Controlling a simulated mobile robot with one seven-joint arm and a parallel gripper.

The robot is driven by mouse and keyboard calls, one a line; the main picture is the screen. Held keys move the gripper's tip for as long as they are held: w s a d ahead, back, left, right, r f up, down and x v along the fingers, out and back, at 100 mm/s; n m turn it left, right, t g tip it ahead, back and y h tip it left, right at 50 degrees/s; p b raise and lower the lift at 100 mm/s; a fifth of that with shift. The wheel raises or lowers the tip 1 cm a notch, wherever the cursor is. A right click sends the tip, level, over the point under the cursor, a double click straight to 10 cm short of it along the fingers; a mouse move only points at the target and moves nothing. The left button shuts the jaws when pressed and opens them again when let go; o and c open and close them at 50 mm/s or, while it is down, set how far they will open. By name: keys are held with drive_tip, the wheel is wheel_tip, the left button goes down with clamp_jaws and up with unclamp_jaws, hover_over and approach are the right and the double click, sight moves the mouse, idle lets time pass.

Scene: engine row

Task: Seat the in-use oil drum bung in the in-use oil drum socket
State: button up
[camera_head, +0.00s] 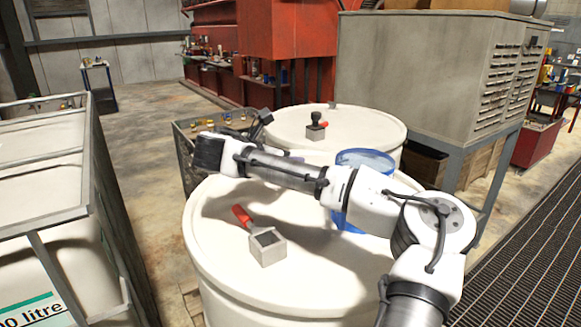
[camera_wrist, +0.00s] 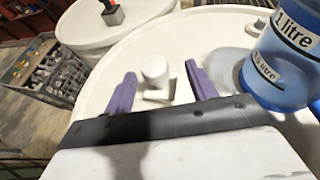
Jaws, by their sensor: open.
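My gripper's two purple fingers show in the wrist view (camera_wrist: 160,69), open and apart. A white bung-like knob (camera_wrist: 155,72) on a squarish base stands between them in the picture, with gaps on both sides; I cannot tell its depth relative to the tips. In the head view the fingers do not show, and the knob appears hidden.
A blue jug (camera_head: 365,158) stands on the near drum, partly behind my arm; it is close right of my fingers in the wrist view (camera_wrist: 278,80). A red-handled tool (camera_head: 242,215) lies beside the near block. A caged white tank (camera_head: 45,150) stands at left.

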drive_tip(key=p+x, duration=0.1)
drive_tip(key=x, duration=0.1)
drive_tip(key=p+x, duration=0.1)
drive_tip(key=x, duration=0.2)
drive_tip(key=shift+w+a+f, duration=0.15)
drive_tip(key=shift+w+f, duration=0.15)
drive_tip(key=shift+w, duration=0.1)
drive_tip(key=shift+c, duration=0.3)
drive_tip(key=c, duration=1)
drive_tip(key=shift+r, duration=0.1)
drive_tip(key=shift+c, duration=0.2)
